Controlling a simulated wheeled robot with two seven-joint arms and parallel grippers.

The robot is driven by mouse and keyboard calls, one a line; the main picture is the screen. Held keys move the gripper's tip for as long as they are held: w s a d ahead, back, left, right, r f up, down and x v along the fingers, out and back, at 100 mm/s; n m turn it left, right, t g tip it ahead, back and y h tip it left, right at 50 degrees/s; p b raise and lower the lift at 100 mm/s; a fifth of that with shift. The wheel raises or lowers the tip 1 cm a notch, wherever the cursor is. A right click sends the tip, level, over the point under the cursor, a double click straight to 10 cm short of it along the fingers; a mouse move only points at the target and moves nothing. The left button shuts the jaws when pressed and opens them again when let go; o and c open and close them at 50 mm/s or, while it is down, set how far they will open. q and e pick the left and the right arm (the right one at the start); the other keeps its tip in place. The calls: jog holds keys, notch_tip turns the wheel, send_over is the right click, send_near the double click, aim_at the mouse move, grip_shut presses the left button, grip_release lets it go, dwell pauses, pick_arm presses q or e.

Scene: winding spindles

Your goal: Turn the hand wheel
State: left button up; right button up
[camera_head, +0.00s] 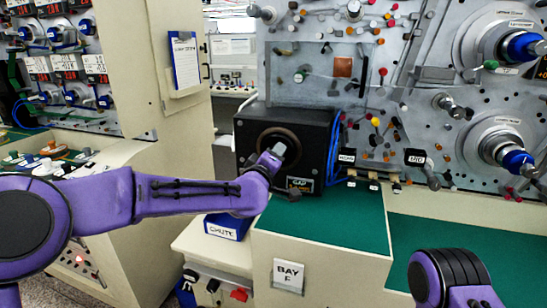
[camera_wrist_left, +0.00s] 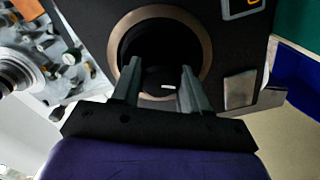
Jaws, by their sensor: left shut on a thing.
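A black box (camera_head: 310,125) stands on the green bench top in the head view. Its front has a round opening with a brown ring (camera_head: 259,143) and a label with small print below. The ring also shows in the left wrist view (camera_wrist_left: 160,11). My left gripper (camera_head: 279,150) is at this opening. In the left wrist view its two fingers (camera_wrist_left: 160,82) stand a little apart in front of the dark hole, shut on a dark piece (camera_wrist_left: 166,87) with a small white mark. I cannot tell whether this piece is the hand wheel. My right gripper is out of view.
A blue CHUTE bin (camera_head: 228,226) is below my left arm. The green bench top (camera_head: 335,228) is clear in front of the box. A grey panel (camera_head: 345,35) with several knobs, pegs and blue-tipped spindles (camera_head: 517,160) rises behind. Blue cables run by the box's right side.

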pick_arm(q)
jog(key=shift+s+d+f, duration=0.1)
jog(key=shift+f, duration=0.15)
jog(key=o, duration=1)
jog(key=shift+o, duration=0.2)
jog(key=shift+r, duration=0.1)
jog(key=b+v, duration=0.3)
jog(key=v, duration=0.7)
jog(key=shift+s+b, duration=0.25)
jog(key=shift+b, duration=0.15)
